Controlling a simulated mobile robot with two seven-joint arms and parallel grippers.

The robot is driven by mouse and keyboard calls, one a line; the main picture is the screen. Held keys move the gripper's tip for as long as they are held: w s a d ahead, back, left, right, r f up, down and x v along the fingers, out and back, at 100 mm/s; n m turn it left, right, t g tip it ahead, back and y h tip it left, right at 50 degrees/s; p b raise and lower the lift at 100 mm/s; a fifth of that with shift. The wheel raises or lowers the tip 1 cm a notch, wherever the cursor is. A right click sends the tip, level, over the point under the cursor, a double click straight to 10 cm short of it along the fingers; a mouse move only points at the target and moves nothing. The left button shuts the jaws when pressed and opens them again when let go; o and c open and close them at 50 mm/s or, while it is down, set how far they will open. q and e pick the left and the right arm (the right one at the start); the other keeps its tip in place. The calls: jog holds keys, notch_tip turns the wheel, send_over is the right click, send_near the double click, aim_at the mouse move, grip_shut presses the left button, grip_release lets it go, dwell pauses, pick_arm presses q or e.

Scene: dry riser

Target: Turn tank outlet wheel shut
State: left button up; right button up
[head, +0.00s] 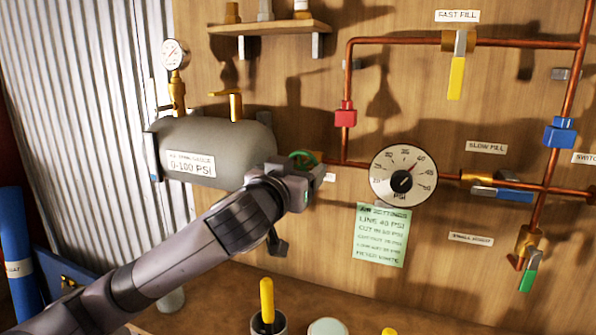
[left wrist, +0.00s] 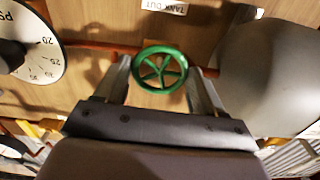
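The tank outlet wheel (head: 301,157) is a small green spoked handwheel at the right end of the grey tank (head: 215,140), partly hidden by my left gripper in the head view. In the left wrist view the whole wheel (left wrist: 160,69) shows, with an upside-down "TANK OUT" label (left wrist: 164,5) above it. My left gripper (head: 304,172) is at the wheel. In the wrist view its two fingers (left wrist: 160,78) are spread, one on each side of the rim. I cannot tell whether they touch it. My right gripper is not in view.
A round PSI dial (head: 403,176) and copper pipes with a red block (head: 345,113) are right of the wheel. A yellow lever (head: 456,78) hangs at upper right. A shelf (head: 270,27) is above. A cup with a yellow-handled tool (head: 267,300) stands on the bench below.

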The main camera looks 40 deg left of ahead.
pick_arm(q)
jog(key=shift+m, duration=0.4)
